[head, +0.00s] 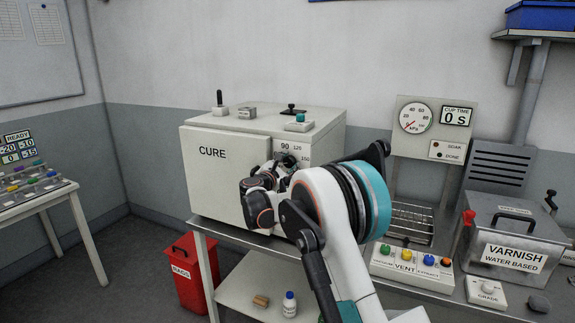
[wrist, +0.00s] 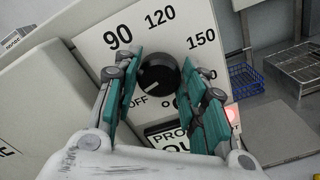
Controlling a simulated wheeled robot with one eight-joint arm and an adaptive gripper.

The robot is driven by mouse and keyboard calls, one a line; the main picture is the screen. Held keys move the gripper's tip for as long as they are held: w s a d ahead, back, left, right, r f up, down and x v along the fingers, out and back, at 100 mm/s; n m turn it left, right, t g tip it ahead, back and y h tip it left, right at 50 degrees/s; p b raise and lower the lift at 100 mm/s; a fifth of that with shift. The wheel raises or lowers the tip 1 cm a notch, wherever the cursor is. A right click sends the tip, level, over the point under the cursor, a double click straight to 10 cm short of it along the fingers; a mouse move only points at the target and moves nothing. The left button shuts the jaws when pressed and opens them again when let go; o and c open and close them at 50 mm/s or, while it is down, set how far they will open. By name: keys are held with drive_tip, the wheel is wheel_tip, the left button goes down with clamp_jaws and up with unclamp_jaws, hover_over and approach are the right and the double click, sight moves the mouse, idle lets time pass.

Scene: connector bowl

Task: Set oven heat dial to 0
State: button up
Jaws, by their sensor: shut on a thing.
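The oven (head: 225,165) is a pale box marked CURE, standing on a metal bench. Its heat dial (wrist: 158,73) is a round black knob on the front panel, with 90, 120 and 150 printed around its top and right and OFF at its lower left. A light mark on the knob's lower left seems to point toward OFF. My gripper (wrist: 163,84) has its teal-padded fingers on either side of the knob and is shut on it. In the head view my gripper (head: 285,163) largely covers the dial. The labels at the lower right are partly hidden by a finger.
A gauge panel (head: 432,128) stands right of the oven. The vent button box (head: 412,265), a wire rack (head: 408,222) and the varnish tank (head: 515,240) occupy the bench's right side. A red rags bin (head: 190,275) stands on the floor at left.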

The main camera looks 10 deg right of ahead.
drive_tip(key=shift+a+n, duration=0.1)
drive_tip(key=shift+n, duration=1.9)
drive_tip(key=shift+f, duration=0.1)
drive_tip(key=o, duration=1.1)
drive_tip(key=shift+c, duration=0.2)
drive_tip(key=v, duration=1.2)
